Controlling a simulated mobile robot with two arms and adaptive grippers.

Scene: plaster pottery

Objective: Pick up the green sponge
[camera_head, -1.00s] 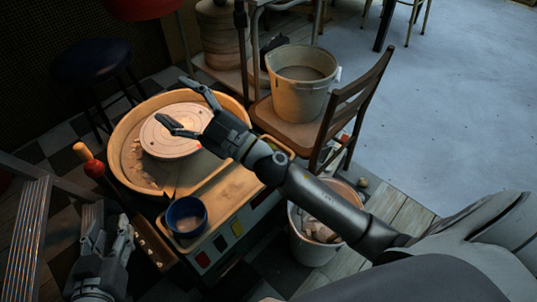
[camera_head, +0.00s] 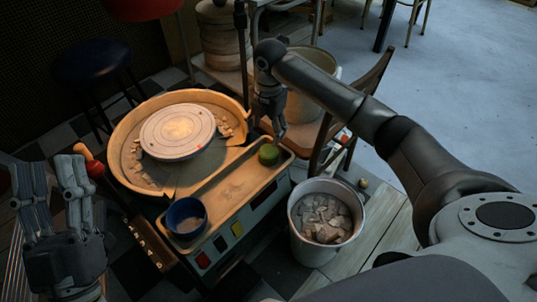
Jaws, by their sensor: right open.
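The green sponge (camera_head: 269,154) is a small round lump at the far right end of the tan tray (camera_head: 236,188) in front of the potter's wheel. My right gripper (camera_head: 270,127) points down just behind and above the sponge, with its fingers open and nothing seen between them. I cannot tell its exact height over the tray. My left gripper (camera_head: 52,172) is at the lower left, fingers pointing up and apart, empty and away from the sponge.
A blue bowl (camera_head: 187,216) stands at the tray's near left end. The pottery wheel (camera_head: 178,131) in its tan basin is behind the tray. A bucket of shards (camera_head: 325,222) stands to the right. A wooden chair (camera_head: 345,115) bears a large bucket (camera_head: 311,96) behind my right gripper.

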